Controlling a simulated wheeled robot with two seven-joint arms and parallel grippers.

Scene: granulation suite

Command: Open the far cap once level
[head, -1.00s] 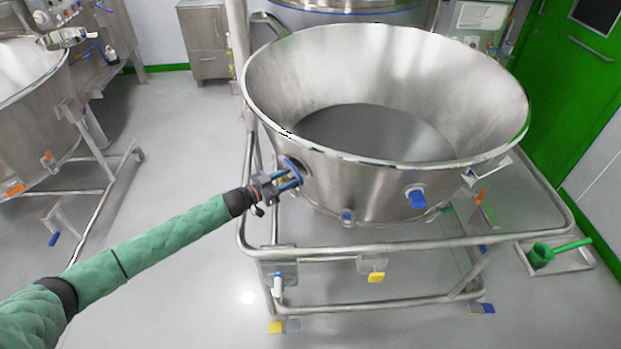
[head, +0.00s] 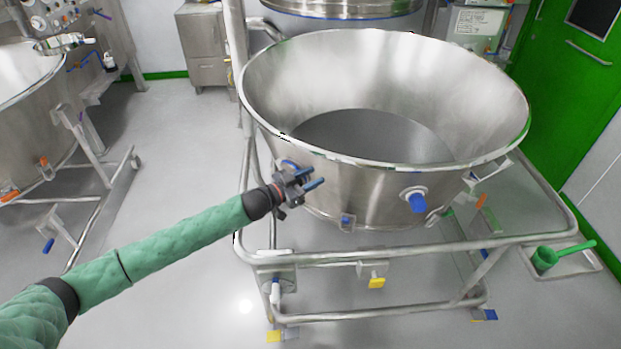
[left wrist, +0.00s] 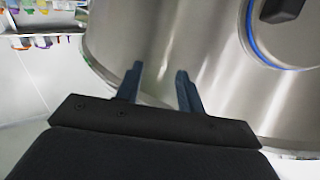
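The large steel bowl (head: 352,188) stands upright in its wheeled frame. On its left wall is a round blue-rimmed fitting (head: 289,163), mostly hidden behind my left gripper (head: 315,175). In the left wrist view, the blue ring (left wrist: 256,47) surrounds a black knob or handle (left wrist: 283,9) at the upper right. My left gripper's two blue fingers (left wrist: 160,80) are apart with nothing between them, beside this fitting. A blue-ended fitting (head: 417,201) sits on the bowl's front wall. I cannot tell which is the far cap. My right gripper is out of view.
The frame's steel rail (head: 400,252) runs in front below the bowl, with yellow-tagged parts (head: 376,282) beneath. Another steel vessel (head: 30,130) stands left. A green scoop (head: 548,257) lies in a tray at right. The floor between the vessels is clear.

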